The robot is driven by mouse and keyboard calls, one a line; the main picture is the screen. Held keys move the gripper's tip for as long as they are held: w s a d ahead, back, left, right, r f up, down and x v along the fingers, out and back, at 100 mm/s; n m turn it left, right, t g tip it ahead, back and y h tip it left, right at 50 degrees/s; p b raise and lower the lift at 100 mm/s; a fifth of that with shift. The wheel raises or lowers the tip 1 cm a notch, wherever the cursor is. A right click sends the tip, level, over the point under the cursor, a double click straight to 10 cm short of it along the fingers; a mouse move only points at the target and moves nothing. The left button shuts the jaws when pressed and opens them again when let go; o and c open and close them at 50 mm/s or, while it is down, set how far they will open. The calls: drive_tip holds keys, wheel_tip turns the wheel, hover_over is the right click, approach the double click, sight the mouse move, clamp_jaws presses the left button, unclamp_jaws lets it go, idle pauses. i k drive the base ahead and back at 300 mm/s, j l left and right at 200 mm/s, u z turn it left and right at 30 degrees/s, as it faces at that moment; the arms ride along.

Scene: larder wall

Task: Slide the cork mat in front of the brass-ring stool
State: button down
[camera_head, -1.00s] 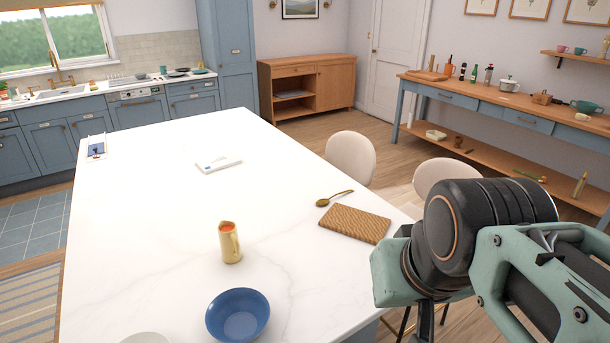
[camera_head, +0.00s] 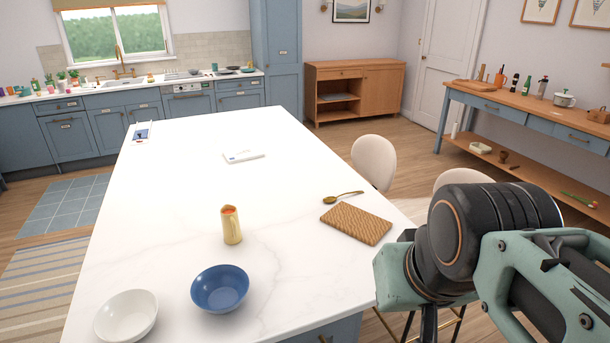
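A brown rectangular mat with a woven-looking pattern (camera_head: 356,224) lies flat on the white island top near its right edge. It is the only mat on the island top. Two seats with rounded cream backs stand along the island's right side, a farther one (camera_head: 374,160) and a nearer one (camera_head: 455,180) partly hidden by my arm. Thin brass-coloured legs or bars (camera_head: 384,324) show below my arm; which seat has a brass ring I cannot tell. My arm fills the lower right, right of the mat and apart from it in the picture. My gripper's fingertips are not in view.
A brass-coloured spoon (camera_head: 343,197) lies just behind the mat. A white flat item (camera_head: 243,156) lies farther back. The white island top (camera_head: 190,180) is mostly clear.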

sight(365, 227)
drive_tip(key=l+u, duration=0.35)
drive_tip(key=l, duration=0.4)
drive_tip(key=i+l+u, duration=0.2)
drive_tip(key=l, duration=0.15)
drive_tip(key=l+u, duration=0.2)
drive_tip(key=l, duration=0.2)
